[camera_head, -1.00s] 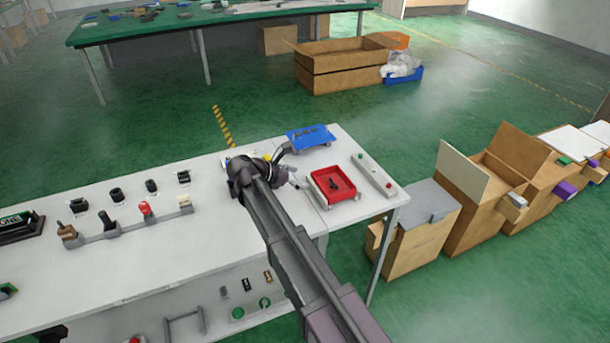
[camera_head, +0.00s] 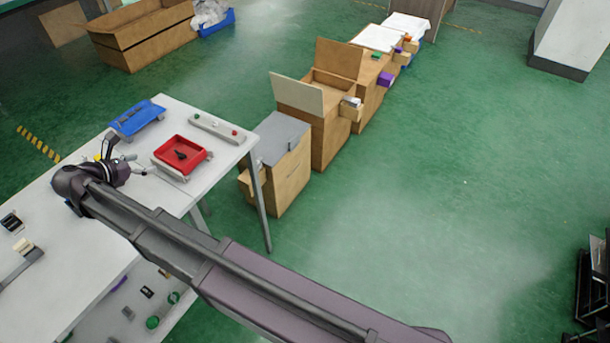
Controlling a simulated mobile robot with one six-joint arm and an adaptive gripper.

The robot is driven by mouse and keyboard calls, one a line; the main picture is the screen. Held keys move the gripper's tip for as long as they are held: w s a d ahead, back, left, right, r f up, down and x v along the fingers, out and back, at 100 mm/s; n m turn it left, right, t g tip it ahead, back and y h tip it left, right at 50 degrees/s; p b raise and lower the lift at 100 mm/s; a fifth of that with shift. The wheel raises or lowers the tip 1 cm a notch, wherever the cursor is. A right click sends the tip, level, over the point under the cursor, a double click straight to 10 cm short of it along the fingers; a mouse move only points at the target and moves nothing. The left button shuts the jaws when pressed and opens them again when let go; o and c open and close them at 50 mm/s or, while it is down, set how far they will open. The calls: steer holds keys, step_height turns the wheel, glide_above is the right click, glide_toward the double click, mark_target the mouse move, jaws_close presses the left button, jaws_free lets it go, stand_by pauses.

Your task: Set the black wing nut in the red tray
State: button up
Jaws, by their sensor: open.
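The red tray (camera_head: 168,161) sits on the white table, near its right end. A small black piece (camera_head: 181,155), which looks like the black wing nut, lies inside the red tray. My gripper (camera_head: 128,158) is at the left of the red tray, apart from the black piece. It is open, though its fingers are small and partly unclear here. Nothing can be seen held in it.
A blue tray (camera_head: 150,114) with dark items stands behind the red tray. A grey strip (camera_head: 213,128) with coloured buttons lies at the table's right edge. Cardboard boxes (camera_head: 290,180) stand on the floor to the right. Open green floor (camera_head: 420,200) lies beyond.

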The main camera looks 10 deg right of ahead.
steer(key=w+d+f+m+g, duration=0.1)
steer(key=d+m, duration=0.1)
steer(key=d, duration=0.2)
steer(key=w+d+f+m+g, duration=0.1)
steer(key=d+m, duration=0.1)
steer(key=d, duration=0.3)
steer(key=w+d+f+m+g, duration=0.1)
steer(key=d, duration=0.4)
steer(key=shift+d+f+m, duration=0.15)
steer(key=shift+d+m, duration=0.05)
steer(key=shift+m, duration=0.2)
steer(key=s+d+f+m+g+y, duration=0.2)
steer(key=d+m, duration=0.5)
steer(key=d, duration=0.4)
steer(key=s+d+f+m+g+y, duration=0.2)
steer(key=s+d+m, duration=0.3)
steer(key=d, duration=0.7)
steer(key=s+d+f+m+g+y, duration=0.2)
steer(key=s+d+m+y, duration=0.1)
steer(key=d+m, duration=0.7)
steer(key=shift+s+d+y, duration=0.4)
steer(key=shift+s+d, duration=0.2)
steer(key=shift+d, duration=0.65)
steer(key=shift+f, duration=0.1)
step_height(320, 180, up, 9)
steer(key=p, duration=0.9)
